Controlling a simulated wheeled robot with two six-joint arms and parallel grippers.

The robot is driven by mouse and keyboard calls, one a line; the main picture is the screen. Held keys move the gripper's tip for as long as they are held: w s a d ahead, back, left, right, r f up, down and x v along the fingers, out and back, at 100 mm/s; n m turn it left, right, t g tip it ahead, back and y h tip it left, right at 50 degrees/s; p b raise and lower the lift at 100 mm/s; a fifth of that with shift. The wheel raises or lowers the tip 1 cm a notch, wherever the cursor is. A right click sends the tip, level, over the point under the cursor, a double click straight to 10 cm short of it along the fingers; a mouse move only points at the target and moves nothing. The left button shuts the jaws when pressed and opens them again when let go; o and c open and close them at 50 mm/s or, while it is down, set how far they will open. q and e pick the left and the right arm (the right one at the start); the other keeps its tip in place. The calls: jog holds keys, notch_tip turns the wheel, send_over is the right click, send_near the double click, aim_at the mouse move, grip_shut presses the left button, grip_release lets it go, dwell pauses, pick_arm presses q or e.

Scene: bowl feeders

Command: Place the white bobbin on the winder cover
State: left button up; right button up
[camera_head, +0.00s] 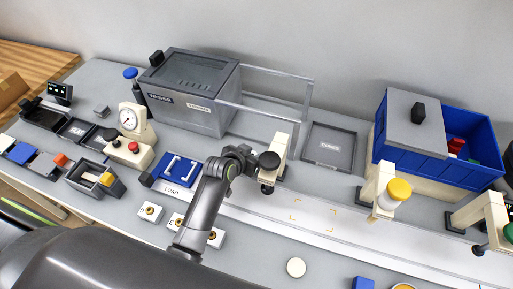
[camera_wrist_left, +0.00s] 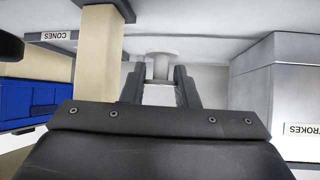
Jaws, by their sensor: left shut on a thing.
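My left gripper (camera_head: 243,160) is above the bench in the head view, beside a cream post with a dark round knob. In the left wrist view its two fingers (camera_wrist_left: 160,78) are shut on a white bobbin (camera_wrist_left: 160,67), whose wide flange shows at the fingertips. The bobbin is hidden behind the gripper in the head view. The gripper is in front and right of this box. My right gripper is not in view.
A clear-railed frame (camera_head: 280,75) stands right of the box. A shallow grey tray (camera_head: 330,165) lies behind the white strip. A blue bin (camera_head: 400,155) with a grey lid is at the back right. A cream post with a yellow top (camera_head: 398,190) stands before it.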

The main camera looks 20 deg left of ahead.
pick_arm(q)
jog(key=s+b, duration=0.2)
jog(key=s, duration=1.1)
jog(key=shift+s+a+b, duration=0.15)
jog(key=shift+a+b, duration=0.05)
jog(key=shift+b, duration=0.2)
jog(key=shift+s, duration=0.6)
notch_tip(320, 180, up, 18)
jog(key=w+a+m+g+h+b, duration=0.1)
jog(key=a+m+g+h, duration=0.1)
jog(key=m+g+h, duration=0.2)
jog(key=shift+m+h, duration=1.1)
jog(key=shift+m, duration=1.1)
jog(key=shift+w+a, duration=0.1)
